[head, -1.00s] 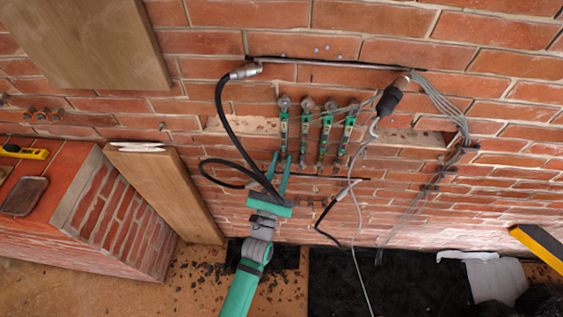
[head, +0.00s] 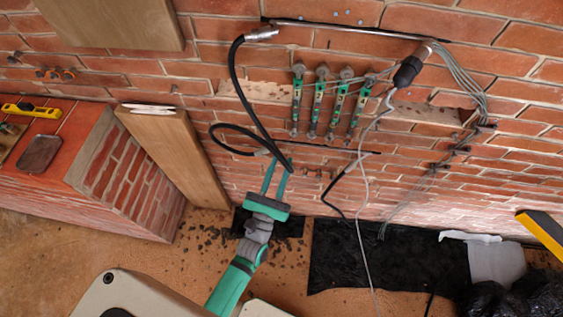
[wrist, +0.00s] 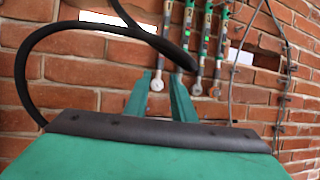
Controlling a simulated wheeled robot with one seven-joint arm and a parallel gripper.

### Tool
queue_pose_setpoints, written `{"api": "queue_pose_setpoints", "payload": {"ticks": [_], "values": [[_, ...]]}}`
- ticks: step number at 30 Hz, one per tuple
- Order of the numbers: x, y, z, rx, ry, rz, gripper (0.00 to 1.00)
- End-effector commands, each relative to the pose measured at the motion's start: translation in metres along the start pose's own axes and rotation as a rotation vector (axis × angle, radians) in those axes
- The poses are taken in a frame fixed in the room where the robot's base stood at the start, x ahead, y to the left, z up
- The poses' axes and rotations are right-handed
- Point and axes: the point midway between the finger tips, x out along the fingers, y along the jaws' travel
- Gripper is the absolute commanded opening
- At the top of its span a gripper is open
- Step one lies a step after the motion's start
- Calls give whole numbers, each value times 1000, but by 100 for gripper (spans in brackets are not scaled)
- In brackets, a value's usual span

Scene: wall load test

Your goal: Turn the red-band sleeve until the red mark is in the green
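Several slim green-and-grey jacks hang side by side on the brick wall, the leftmost jack (head: 297,101) nearest my gripper. Round pale ends show at their bottoms in the wrist view, one pale end (wrist: 157,85) just beyond my fingertips. I cannot make out which sleeve has the red band, nor the red mark or the green zone. My gripper (head: 280,168) is below and slightly left of the leftmost jack's lower end, fingers pointing up at the wall. In the wrist view my gripper (wrist: 162,75) has a clear gap between its fingers, with nothing held.
A black cable (head: 236,90) loops down from the wall close to my fingers and crosses the wrist view. A grey cable (head: 363,190) hangs to the right. A wooden board (head: 172,145) leans at left beside a brick block (head: 120,180). Rubble and a black sheet (head: 385,262) lie below.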

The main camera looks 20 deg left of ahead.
Motion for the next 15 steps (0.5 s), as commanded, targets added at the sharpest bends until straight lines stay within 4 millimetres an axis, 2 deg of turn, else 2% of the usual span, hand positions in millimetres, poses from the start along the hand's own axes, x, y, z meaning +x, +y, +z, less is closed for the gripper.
{"api": "queue_pose_setpoints", "payload": {"ticks": [11,15], "values": [[0,1,0,-5,3,2,23],[-11,9,-4,-85,45,37,23]]}}
